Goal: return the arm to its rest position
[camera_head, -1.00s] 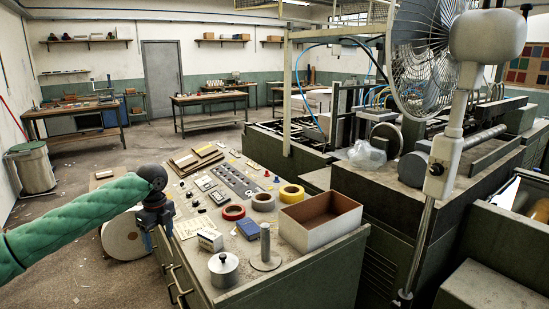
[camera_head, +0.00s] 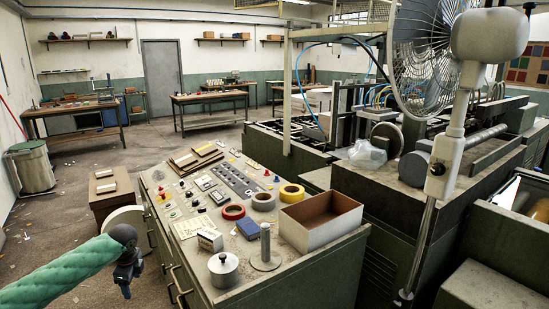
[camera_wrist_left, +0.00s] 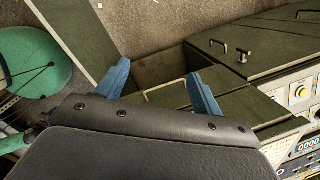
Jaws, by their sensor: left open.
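My left arm, in a green sleeve, comes in from the lower left in the head view. My left gripper (camera_head: 127,287) hangs down at its end, beside the left side of the control desk and apart from it. In the left wrist view its two blue fingers (camera_wrist_left: 152,86) stand wide apart with nothing between them. Beyond them are the floor and green cabinet panels. My right gripper is not in view.
The control desk (camera_head: 190,240) carries tape rolls (camera_head: 233,212), an open box (camera_head: 320,217), a lidded metal pot (camera_head: 223,268) and a spindle (camera_head: 265,245). A white roll (camera_head: 122,217) and a brown stand (camera_head: 103,199) are left of the desk.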

